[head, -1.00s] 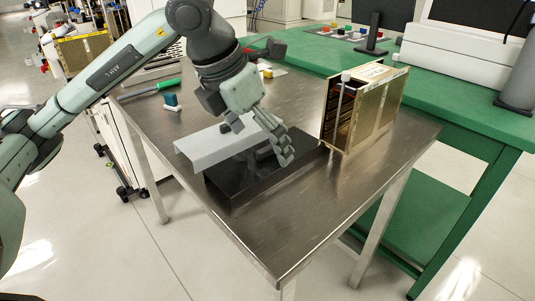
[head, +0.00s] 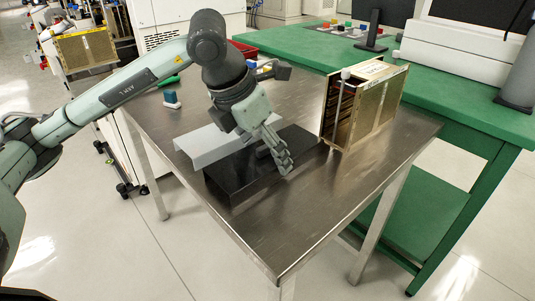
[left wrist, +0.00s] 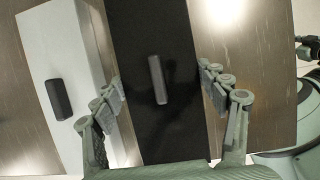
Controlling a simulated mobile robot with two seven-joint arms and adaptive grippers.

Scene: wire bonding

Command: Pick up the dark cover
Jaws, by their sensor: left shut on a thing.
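The dark cover (head: 236,183), a black box shape with a small handle on top, is on the steel table, beside the light grey cover (head: 206,148). My left gripper (head: 268,155) is over the dark cover. In the left wrist view the dark cover (left wrist: 150,40) runs between the fingers of my left gripper (left wrist: 161,82), which press on its two long sides. Its black handle (left wrist: 158,79) lies between the fingertips. The light grey cover (left wrist: 62,60) is to the left there. I see no clear gap under the dark cover. My right gripper is not in view.
A brass-coloured slotted magazine (head: 365,105) stands on the table right of the dark cover. A small blue and white item (head: 171,99) lies at the back left. The steel table's front (head: 290,225) is clear. A green bench (head: 455,105) adjoins behind.

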